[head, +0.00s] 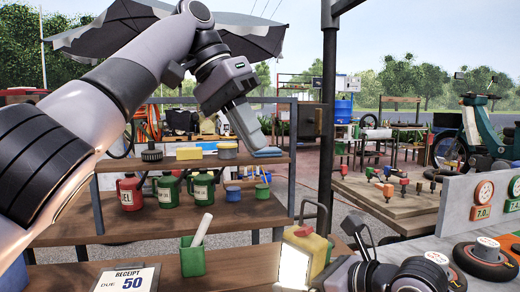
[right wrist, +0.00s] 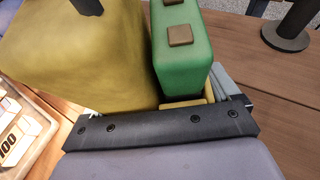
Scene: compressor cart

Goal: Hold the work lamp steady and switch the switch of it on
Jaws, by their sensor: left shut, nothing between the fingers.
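The work lamp (head: 306,246) stands on the front table in the head view, a yellow body with a bright white face and a grey carrying handle on top. In the right wrist view, its yellow body (right wrist: 80,55) is close to my right gripper's palm, with a green block (right wrist: 180,50) bearing brown square buttons beside it. My right gripper (right wrist: 160,115) is right at the lamp; its fingers are mostly hidden, so its grip is unclear. My left gripper (head: 250,140) is shut and empty, raised above and left of the lamp, apart from it.
A green pen holder (head: 193,258) and a receipt board (head: 126,278) lie left of the lamp. A shelf (head: 150,228) behind carries red and green cans. A dark post (head: 328,110) rises behind the lamp. Tyre gauges and wheels (head: 484,258) are at the right.

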